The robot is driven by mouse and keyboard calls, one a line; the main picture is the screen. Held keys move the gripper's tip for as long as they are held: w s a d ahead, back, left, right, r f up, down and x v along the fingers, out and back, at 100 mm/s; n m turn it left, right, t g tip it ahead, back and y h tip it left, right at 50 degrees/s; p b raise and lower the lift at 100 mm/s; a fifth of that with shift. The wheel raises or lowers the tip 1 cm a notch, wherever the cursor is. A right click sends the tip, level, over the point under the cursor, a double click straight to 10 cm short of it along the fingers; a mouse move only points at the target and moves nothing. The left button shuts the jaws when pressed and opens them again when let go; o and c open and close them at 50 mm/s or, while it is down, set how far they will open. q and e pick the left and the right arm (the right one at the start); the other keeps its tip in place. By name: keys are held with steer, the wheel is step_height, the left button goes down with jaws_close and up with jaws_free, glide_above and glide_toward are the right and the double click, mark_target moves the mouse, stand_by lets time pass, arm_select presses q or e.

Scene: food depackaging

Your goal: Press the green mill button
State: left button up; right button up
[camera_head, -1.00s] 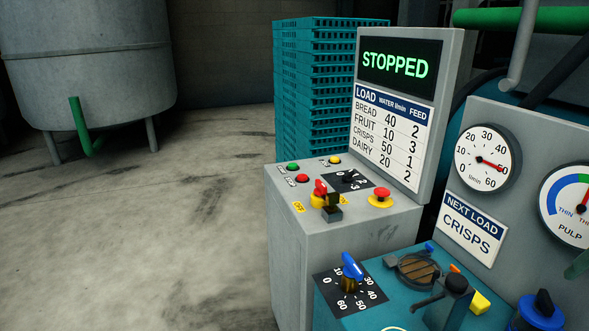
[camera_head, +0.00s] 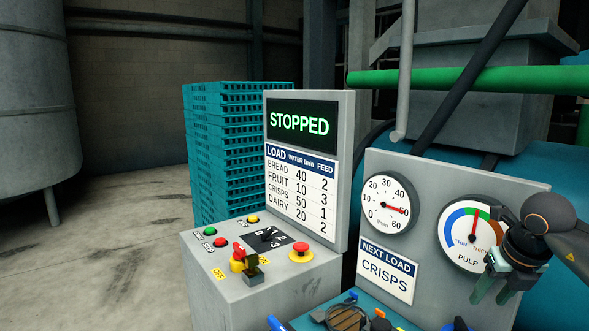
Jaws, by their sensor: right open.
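The green button (camera_head: 210,231) sits at the far left of the grey control console's sloped top (camera_head: 225,288). A red button (camera_head: 220,242) is just beside it, and a yellow one (camera_head: 252,219) is behind to the right. The screen (camera_head: 299,124) above reads STOPPED. My right gripper (camera_head: 494,294) is at the right edge, open and empty, in front of the pulp gauge and far to the right of the green button. My left gripper is out of view.
The console also carries a black feed knob (camera_head: 268,236), a red mushroom button (camera_head: 301,252), and a red-and-yellow switch (camera_head: 238,256). The NEXT LOAD sign (camera_head: 388,269) reads CRISPS. Stacked teal crates (camera_head: 225,150) stand behind. Open floor lies left.

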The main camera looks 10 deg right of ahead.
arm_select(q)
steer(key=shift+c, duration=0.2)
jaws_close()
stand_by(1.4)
